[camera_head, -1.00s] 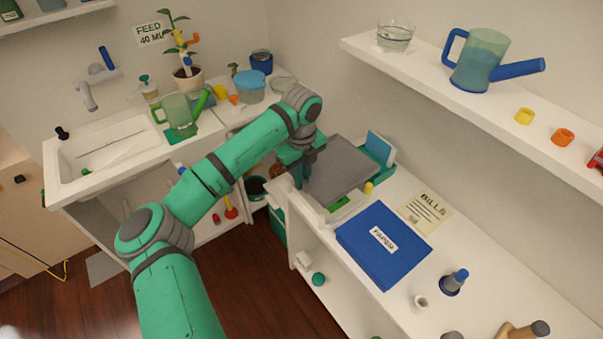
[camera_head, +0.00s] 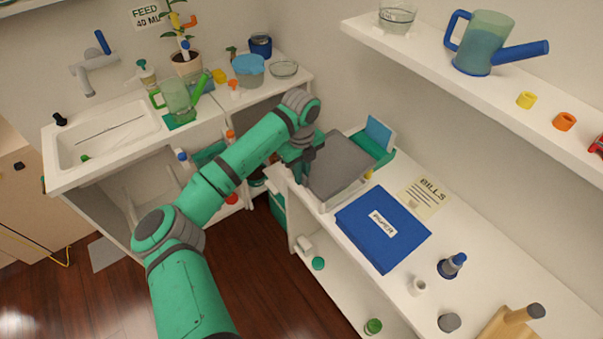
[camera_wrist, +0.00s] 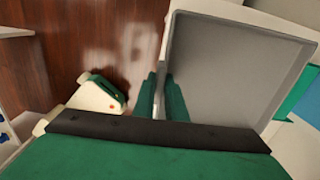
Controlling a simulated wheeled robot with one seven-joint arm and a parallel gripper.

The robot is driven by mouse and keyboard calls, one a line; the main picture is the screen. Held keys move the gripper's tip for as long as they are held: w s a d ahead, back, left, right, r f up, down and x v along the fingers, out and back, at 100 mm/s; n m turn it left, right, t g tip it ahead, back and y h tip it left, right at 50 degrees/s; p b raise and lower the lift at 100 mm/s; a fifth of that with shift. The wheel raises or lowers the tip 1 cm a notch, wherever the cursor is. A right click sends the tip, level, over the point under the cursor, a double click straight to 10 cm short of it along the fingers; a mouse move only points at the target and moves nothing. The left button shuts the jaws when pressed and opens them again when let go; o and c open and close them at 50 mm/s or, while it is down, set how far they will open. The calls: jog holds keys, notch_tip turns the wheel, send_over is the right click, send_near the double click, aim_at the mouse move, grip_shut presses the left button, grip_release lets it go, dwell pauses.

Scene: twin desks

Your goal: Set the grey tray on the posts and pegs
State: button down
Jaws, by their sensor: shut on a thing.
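The grey tray (camera_head: 338,166) is at the far left end of the right-hand desk, seen from above. My gripper (camera_head: 303,172) is shut on its left edge. In the wrist view the tray (camera_wrist: 235,65) spreads to the right of my fingers (camera_wrist: 160,92), which pinch its rim. The tray is over a pale tray-like base (camera_head: 343,197), whose front edge shows beneath it. A small yellow piece (camera_head: 368,175) shows at the tray's right edge. Posts and pegs under the tray are hidden, so I cannot tell whether it rests on them.
A teal holder with a blue panel (camera_head: 379,135) stands right behind the tray. A blue paper box (camera_head: 383,228) lies close in front, with a bills sheet (camera_head: 425,197) beside it. A shelf (camera_head: 480,90) overhangs the desk at right. Floor lies left of the desk.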

jog(key=shift+f, duration=0.6)
jog(key=c, duration=1.2)
grip_release()
jog(key=shift+o, duration=0.2)
jog(key=shift+r, duration=0.15)
jog(key=shift+r, duration=6.8)
jog(key=s+d, duration=0.9)
jog(key=s, duration=0.3)
jog(key=shift+s+d, duration=0.3)
jog(key=shift+s, duration=0.1)
jog(key=shift+r, duration=0.1)
